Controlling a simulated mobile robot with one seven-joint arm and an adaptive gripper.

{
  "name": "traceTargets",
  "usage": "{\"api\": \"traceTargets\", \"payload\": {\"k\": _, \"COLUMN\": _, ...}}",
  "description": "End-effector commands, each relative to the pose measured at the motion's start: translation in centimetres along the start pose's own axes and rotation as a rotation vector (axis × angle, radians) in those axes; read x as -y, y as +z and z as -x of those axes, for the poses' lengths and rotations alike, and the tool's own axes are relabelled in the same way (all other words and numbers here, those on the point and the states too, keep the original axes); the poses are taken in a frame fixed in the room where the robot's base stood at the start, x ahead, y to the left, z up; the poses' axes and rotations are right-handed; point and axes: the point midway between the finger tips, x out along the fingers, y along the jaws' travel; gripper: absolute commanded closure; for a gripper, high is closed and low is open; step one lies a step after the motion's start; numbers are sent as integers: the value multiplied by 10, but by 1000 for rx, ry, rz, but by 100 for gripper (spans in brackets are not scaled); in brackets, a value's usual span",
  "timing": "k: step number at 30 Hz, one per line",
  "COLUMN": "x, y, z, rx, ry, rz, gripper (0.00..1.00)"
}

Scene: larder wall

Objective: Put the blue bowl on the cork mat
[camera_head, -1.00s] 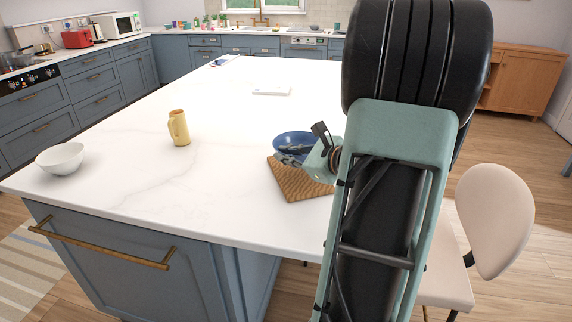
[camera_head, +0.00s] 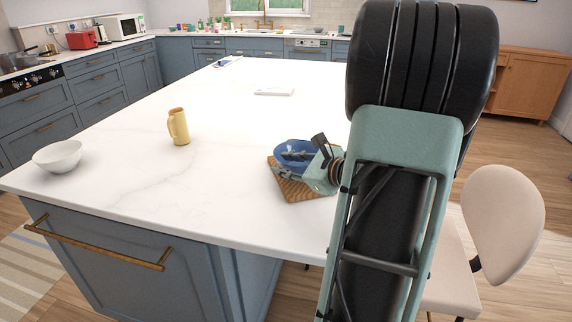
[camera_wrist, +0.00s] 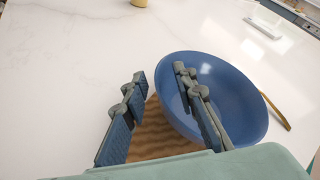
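The blue bowl (camera_head: 291,149) is upright over the far part of the brown cork mat (camera_head: 297,191) and appears to rest on it. The underside contact is hidden. In the wrist view, the bowl (camera_wrist: 240,100) fills the right centre, and a strip of the mat (camera_wrist: 158,140) shows to its lower left. My gripper (camera_wrist: 160,82) straddles the bowl's rim, one finger outside it and the other inside. The fingers are apart, with gaps visible between them and the rim. In the head view my gripper (camera_head: 302,163) is partly hidden by its own wrist.
A flat white item (camera_head: 274,91) lies farther back. A beige chair (camera_head: 503,220) is at the right edge. The counter between mug and mat is clear.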

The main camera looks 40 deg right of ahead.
Motion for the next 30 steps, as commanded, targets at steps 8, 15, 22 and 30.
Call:
{"api": "traceTargets", "payload": {"k": 8, "x": 3, "y": 3, "z": 10, "rx": -1, "ry": -3, "rz": 0, "gripper": 74}}
{"api": "traceTargets", "payload": {"k": 15, "x": 3, "y": 3, "z": 62, "rx": -2, "ry": -4, "rz": 1, "gripper": 74}}
{"api": "traceTargets", "payload": {"k": 22, "x": 2, "y": 2, "z": 104, "rx": -2, "ry": -3, "rz": 0, "gripper": 74}}
{"api": "traceTargets", "payload": {"k": 30, "x": 2, "y": 2, "z": 121, "rx": 0, "ry": -1, "rz": 0, "gripper": 74}}
